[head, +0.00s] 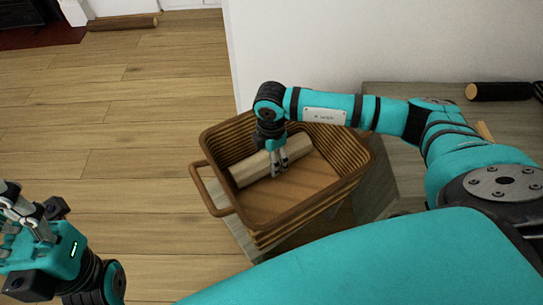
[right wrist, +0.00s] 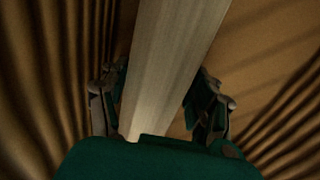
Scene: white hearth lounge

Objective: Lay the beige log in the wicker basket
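The beige log (head: 248,170) lies inside the wicker basket (head: 218,132), along its far left side. In the head view it slants up to the right, and my right gripper hides part of its middle. My right gripper (head: 279,168) reaches down into the basket over the log. In the right wrist view the log (right wrist: 168,70) runs between the two fingers (right wrist: 162,98), which stand apart on either side of it and look open. My left gripper (head: 22,222) is at the lower left, far from the basket; its finger opening is unclear.
The basket stands on a low greyish support beside a white wall. A wooden surface (head: 390,98) at right holds a dark log (head: 500,91). Another brown log (head: 122,23) lies on the floor near the hearth. The wooden floor (head: 110,125) at left is clear.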

